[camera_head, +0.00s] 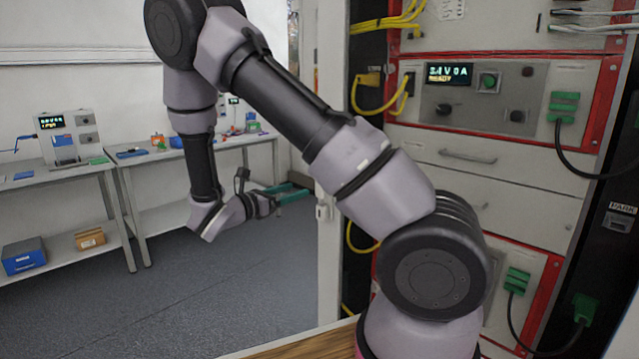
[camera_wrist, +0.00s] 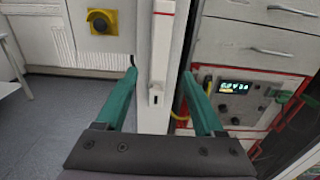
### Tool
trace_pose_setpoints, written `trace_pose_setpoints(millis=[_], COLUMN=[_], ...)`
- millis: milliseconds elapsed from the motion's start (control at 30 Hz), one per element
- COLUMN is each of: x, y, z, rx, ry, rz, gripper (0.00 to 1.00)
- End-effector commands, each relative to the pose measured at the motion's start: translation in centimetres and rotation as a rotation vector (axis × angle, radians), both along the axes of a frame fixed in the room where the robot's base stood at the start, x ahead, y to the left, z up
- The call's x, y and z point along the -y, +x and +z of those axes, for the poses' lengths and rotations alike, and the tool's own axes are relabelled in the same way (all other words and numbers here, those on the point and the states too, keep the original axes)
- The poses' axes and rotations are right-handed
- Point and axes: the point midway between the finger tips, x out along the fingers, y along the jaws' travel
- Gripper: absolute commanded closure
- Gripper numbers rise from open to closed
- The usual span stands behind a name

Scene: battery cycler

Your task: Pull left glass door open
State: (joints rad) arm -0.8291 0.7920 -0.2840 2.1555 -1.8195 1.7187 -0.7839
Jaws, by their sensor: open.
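The left glass door shows as a pale, narrow upright frame (camera_head: 329,270) at the left edge of the instrument cabinet in the head view. A small light latch or handle (camera_head: 322,211) sits on it. In the wrist view the frame (camera_wrist: 157,55) stands upright between my fingers in the picture, with the handle (camera_wrist: 155,96) low between them. I cannot make out the glass pane or whether the door is ajar. My gripper (camera_head: 290,193) has green fingers and is open and empty, left of the frame. It also shows in the wrist view (camera_wrist: 158,76); no contact is visible.
The cabinet holds red-edged instrument panels (camera_head: 490,95), drawers (camera_head: 470,157) and yellow cables (camera_head: 385,22). Workbenches (camera_head: 75,172) stand along the left wall. The grey floor (camera_head: 180,300) is clear. A wooden surface (camera_head: 310,345) lies at the bottom.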

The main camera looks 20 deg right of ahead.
Motion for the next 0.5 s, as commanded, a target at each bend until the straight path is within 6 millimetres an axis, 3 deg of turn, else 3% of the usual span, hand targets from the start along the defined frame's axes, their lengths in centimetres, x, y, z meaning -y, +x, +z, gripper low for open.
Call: trace_pose_setpoints(millis=[500], x=[8.0], y=[3.2], z=[0.0], rx=[-0.001], ry=[-0.001], rz=[-0.005], gripper=[0.3])
